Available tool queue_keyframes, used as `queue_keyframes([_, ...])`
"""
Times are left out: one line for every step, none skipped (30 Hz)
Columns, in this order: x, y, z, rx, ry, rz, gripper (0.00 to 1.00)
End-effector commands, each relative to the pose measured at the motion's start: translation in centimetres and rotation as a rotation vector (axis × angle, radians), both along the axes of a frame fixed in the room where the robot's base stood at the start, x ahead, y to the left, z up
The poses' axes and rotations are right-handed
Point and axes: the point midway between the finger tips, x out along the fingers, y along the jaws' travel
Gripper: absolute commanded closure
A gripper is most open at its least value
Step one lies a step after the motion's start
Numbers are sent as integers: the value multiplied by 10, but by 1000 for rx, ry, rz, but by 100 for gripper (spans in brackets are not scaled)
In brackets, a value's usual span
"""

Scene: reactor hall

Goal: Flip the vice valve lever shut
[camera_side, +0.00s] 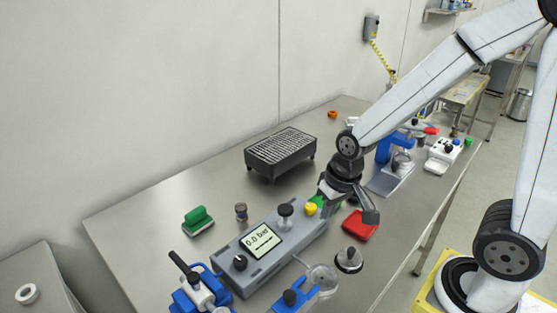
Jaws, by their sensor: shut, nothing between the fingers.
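A blue vice (182,301) stands at the bottom left of the side view, partly cut off by the frame's lower edge. It holds a pale metal valve (201,291). The valve's black lever (183,265) sticks up and slants toward the upper left. My gripper (371,214) is shut and empty, over the table to the right of the grey console. It is well apart from the lever, close to the red block. Its fingers are small in this view.
A grey console (262,248) reading 0.0 bar lies between the vice and my gripper, with knobs on top. A red block (358,226), black grill box (280,152), green-handled brush (198,220) and glass flask (321,279) stand around. The table's left part is clear.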

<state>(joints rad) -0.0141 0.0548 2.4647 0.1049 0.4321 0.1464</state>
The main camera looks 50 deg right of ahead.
Motion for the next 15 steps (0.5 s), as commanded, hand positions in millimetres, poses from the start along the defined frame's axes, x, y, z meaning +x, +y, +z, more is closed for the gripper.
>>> queue_keyframes([7, 4, 1, 26, 14, -54, 100])
queue_keyframes([11, 7, 2, 44, 22, -93, 100])
queue_keyframes([16, 11, 4, 69, 38, -147, 100])
queue_keyframes([21, 14, 5, 90, 49, -188, 100])
queue_keyframes([25, 18, 6, 111, 62, -232, 100])
queue_keyframes([32, 23, 8, 140, 81, -291, 100])
queue_keyframes([36, 27, 10, 163, 94, -335, 100])
queue_keyframes([41, 32, 11, 185, 110, -378, 100])
queue_keyframes([47, 37, 14, 216, 130, -437, 100])
queue_keyframes([52, 42, 15, 238, 147, -480, 100])
queue_keyframes([57, 47, 17, 261, 165, -523, 100])
queue_keyframes([63, 53, 19, 292, 187, -578, 100])
queue_keyframes([68, 58, 21, 314, 207, -619, 100])
queue_keyframes([72, 63, 23, 336, 226, -659, 100])
queue_keyframes([78, 69, 26, 366, 253, -713, 100])
